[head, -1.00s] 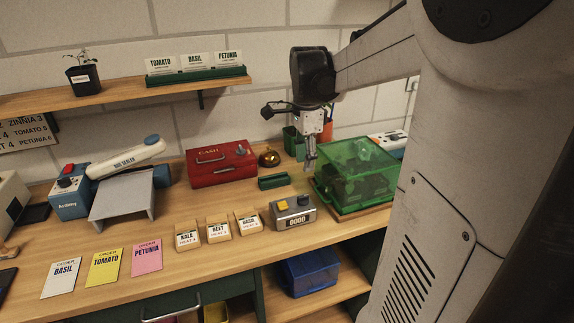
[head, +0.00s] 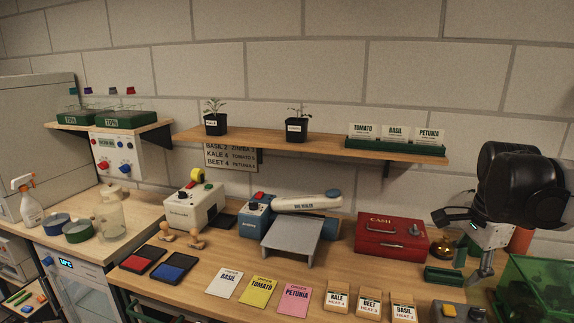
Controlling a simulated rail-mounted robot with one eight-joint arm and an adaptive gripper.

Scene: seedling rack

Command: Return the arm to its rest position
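My gripper (head: 483,274) hangs at the right side of the head view, pointing down over the workbench. It is just right of the red cash box (head: 391,237) and the small green tray (head: 444,276), and left of the green transparent bin (head: 537,288). I see no object in it. Its fingers are small and seen from the side, so whether they are parted is unclear. The dark wrist joint is above it; the rest of my arm runs out of frame to the right.
Seed packets (head: 369,304) and a grey counter box (head: 457,312) stand near the front. A shelf (head: 330,148) with potted seedlings and label cards runs along the wall. Order cards (head: 258,291) lie on the bench.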

